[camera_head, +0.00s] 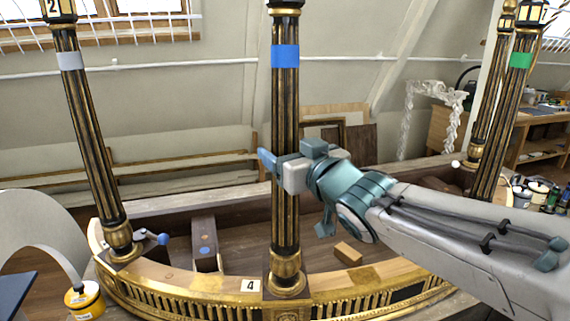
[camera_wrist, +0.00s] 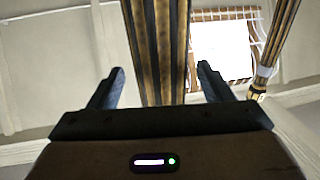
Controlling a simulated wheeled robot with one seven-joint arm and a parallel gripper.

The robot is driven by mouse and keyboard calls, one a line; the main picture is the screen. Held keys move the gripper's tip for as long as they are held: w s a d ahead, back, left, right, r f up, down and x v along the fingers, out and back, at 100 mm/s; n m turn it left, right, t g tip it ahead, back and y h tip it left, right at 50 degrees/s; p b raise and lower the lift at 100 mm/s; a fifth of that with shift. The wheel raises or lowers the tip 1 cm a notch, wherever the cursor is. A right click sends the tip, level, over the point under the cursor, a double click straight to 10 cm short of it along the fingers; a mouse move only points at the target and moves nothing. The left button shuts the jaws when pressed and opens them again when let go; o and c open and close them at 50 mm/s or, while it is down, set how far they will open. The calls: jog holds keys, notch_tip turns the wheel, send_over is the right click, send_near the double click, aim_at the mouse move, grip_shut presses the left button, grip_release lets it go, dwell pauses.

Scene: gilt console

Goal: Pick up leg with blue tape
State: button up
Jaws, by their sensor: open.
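The leg with blue tape (camera_head: 285,112) is a dark fluted column with gilt stripes. It stands upright on the gilt curved console base (camera_head: 229,284), near a label marked 4. My gripper (camera_head: 272,168) is at the leg's mid-height, below the blue tape (camera_head: 285,56). In the wrist view the two fingers of my gripper (camera_wrist: 160,82) are apart, and the leg (camera_wrist: 157,40) rises between and beyond them. I cannot tell whether either finger touches it.
A leg with grey tape (camera_head: 88,130) stands at the left and one with green tape (camera_head: 505,110) at the right. A wood block (camera_head: 348,253) and a dark beam (camera_head: 204,243) lie within the base. A yellow tin (camera_head: 84,299) stands at the lower left.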

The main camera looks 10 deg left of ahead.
aim_at(280, 63)
jog(key=shift+p+x, duration=0.3)
jog(key=shift+x, duration=1.3)
jog(key=shift+a, duration=0.1)
jog(key=c, duration=1.2)
jog(key=shift+o, duration=0.2)
jog(key=shift+r+p, duration=1.75)
jog(key=shift+r, duration=3.4)
jog(key=shift+r+p, duration=2.5)
jog(key=shift+p, duration=0.25)
jog(key=shift+f, duration=0.1)
